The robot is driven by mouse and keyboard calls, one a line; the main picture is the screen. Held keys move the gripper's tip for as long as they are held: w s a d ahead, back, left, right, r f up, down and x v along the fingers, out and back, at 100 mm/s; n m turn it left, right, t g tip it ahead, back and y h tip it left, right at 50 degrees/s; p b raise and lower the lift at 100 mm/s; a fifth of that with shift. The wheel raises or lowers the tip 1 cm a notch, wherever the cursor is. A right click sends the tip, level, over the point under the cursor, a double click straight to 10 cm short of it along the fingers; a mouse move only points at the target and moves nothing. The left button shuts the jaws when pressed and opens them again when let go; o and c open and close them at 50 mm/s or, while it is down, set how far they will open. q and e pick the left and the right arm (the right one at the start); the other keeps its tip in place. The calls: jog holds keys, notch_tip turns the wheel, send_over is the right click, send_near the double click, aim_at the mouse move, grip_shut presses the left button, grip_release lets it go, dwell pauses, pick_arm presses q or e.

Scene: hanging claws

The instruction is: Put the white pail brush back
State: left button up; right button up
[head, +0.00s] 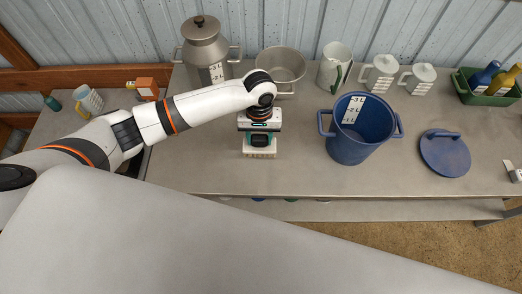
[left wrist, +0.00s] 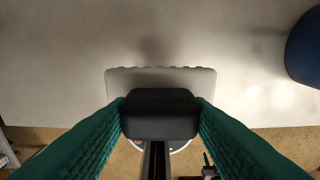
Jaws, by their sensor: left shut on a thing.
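The white pail brush (head: 260,154) is under my left gripper (head: 259,136), near the front edge of the workbench (head: 210,170). In the left wrist view its pale block (left wrist: 160,75) shows behind a black grip (left wrist: 160,114). The two green fingers of my left gripper (left wrist: 160,125) press on the grip from both sides, so the gripper is shut on the brush. I cannot tell whether the brush touches the bench. My right gripper is not in view.
A blue pail (head: 352,148) and its blue lid (head: 445,153) are to the right. A metal milk can (head: 204,55), a grey pot (head: 281,70), a pitcher (head: 334,70) and lidded jugs (head: 381,75) line the back. A green crate (head: 467,91) holds bottles. Bare bench lies left of the brush.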

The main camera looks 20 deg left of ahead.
aim_at(260, 136)
pick_arm(q)
notch_tip(260, 136, down, 8)
jog(key=shift+d+r, duration=0.1)
jog(key=o, duration=1)
jog(key=shift+o, duration=0.2)
jog(key=shift+r, duration=0.1)
jog(key=r, duration=1.1)
jog(key=shift+w+r, duration=0.35)
jog(key=shift+r, duration=0.05)
jog(key=shift+f, duration=0.1)
